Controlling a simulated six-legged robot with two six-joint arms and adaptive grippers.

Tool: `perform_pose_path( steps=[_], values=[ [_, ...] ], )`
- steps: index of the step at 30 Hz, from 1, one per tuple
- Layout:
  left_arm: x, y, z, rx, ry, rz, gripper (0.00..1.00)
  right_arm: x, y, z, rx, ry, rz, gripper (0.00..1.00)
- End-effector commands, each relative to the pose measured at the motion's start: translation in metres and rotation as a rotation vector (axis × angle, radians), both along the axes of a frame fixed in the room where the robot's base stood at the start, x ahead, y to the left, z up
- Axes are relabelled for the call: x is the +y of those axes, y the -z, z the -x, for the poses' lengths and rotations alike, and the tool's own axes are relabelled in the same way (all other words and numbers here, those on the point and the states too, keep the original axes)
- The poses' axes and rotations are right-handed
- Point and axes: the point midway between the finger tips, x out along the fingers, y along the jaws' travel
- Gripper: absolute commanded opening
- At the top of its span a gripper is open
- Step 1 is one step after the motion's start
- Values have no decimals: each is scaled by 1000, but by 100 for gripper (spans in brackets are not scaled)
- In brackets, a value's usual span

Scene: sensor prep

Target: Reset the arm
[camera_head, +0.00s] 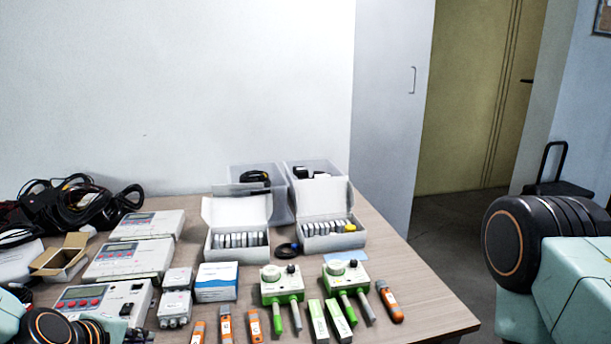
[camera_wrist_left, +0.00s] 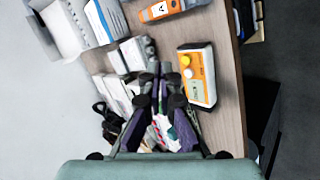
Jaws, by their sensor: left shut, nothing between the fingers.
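My left gripper (camera_wrist_left: 162,80) shows in the left wrist view with its dark fingertips together and nothing between them. It is over the wooden table (camera_wrist_left: 222,45), next to an orange and white meter (camera_wrist_left: 197,77) on its right. In the head view, teal and black parts of my left arm show at the bottom left corner, and its fingers are not seen. In the head view, a teal and black part of my right arm stands at the right edge, with its gripper out of frame.
The table (camera_head: 400,270) holds white instruments (camera_head: 130,262), open white boxes (camera_head: 238,212), green and white devices (camera_head: 283,284) and orange handheld sensors (camera_head: 389,301). Black cables (camera_head: 75,205) lie at the far left. Bare tabletop shows at the right edge.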

Motion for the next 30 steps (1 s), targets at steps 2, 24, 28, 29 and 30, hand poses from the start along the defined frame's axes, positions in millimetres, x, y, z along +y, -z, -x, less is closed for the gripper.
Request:
perform_pose_path(
  steps=[2,24,28,29,30],
  values=[
    [-11,25,22,51,175,-169,0,0,0,0,0,0,0,40],
    [-71,193,293,568,1271,-591,0,0,0,0,0,0,0,40],
    [-71,193,293,569,1270,-590,0,0,0,0,0,0,0,40],
    [-71,193,293,569,1270,-590,0,0,0,0,0,0,0,40],
    [-71,193,293,569,1269,-590,0,0,0,0,0,0,0,40]
  ],
)
